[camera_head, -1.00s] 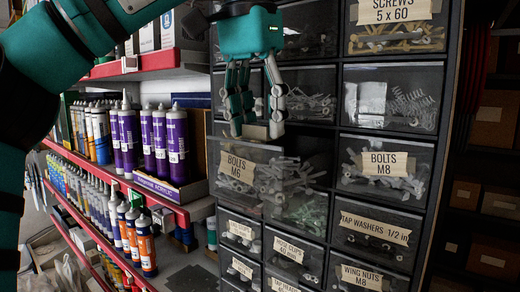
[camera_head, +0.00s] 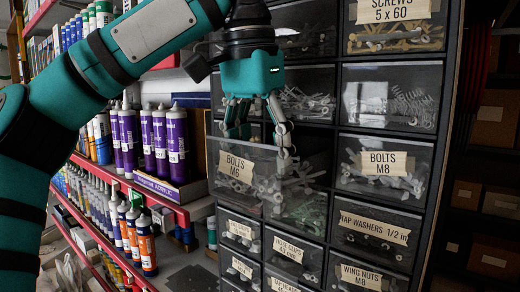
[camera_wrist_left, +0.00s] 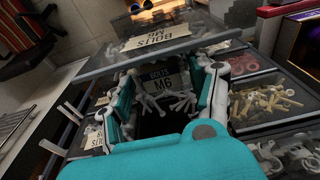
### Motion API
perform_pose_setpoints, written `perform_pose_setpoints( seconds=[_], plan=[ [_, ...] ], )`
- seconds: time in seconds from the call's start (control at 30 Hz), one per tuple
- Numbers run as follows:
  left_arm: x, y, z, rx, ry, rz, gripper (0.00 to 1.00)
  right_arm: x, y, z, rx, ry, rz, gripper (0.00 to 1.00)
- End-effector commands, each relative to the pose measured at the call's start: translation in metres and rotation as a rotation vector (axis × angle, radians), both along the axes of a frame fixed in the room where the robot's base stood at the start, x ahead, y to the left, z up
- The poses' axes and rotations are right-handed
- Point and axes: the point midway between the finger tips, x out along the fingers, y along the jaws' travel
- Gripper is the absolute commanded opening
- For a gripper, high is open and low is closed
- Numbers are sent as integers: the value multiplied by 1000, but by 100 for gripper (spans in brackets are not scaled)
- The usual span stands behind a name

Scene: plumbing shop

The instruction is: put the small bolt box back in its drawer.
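My left gripper (camera_head: 258,138) points down into the pulled-out drawer labelled BOLTS M6 (camera_head: 237,168), its fingertips behind the clear front. The drawer holds loose pale bolts. In the left wrist view, the small dark bolt box with a BOLTS M6 label (camera_wrist_left: 160,81) lies between the two fingers of my left gripper (camera_wrist_left: 165,112), amid pale bolts. Whether both fingers press on the box or stand just clear of it cannot be told. In the head view the box is not clearly visible behind the fingers and drawer front. My right gripper is not in view.
Closed labelled drawers surround the open one, among them BOLTS M8 (camera_head: 384,163) at right and clips drawers below. Red-edged shelves with purple cartridges (camera_head: 177,145) and orange-labelled tubes (camera_head: 146,248) stand close at left. Dark shelving with cartons (camera_head: 497,113) is at far right.

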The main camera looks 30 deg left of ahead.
Motion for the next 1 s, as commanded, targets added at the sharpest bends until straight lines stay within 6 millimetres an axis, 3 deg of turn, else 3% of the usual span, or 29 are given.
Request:
perform_pose_setpoints(
  seconds=[0.37,0.7,1.0],
  plan=[
    [-1,0,7,0,0,1,63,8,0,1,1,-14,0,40],
    [-8,1,56,2,-7,7,63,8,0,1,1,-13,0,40],
    [-11,1,74,0,0,0,63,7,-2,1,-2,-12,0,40]
  ],
)
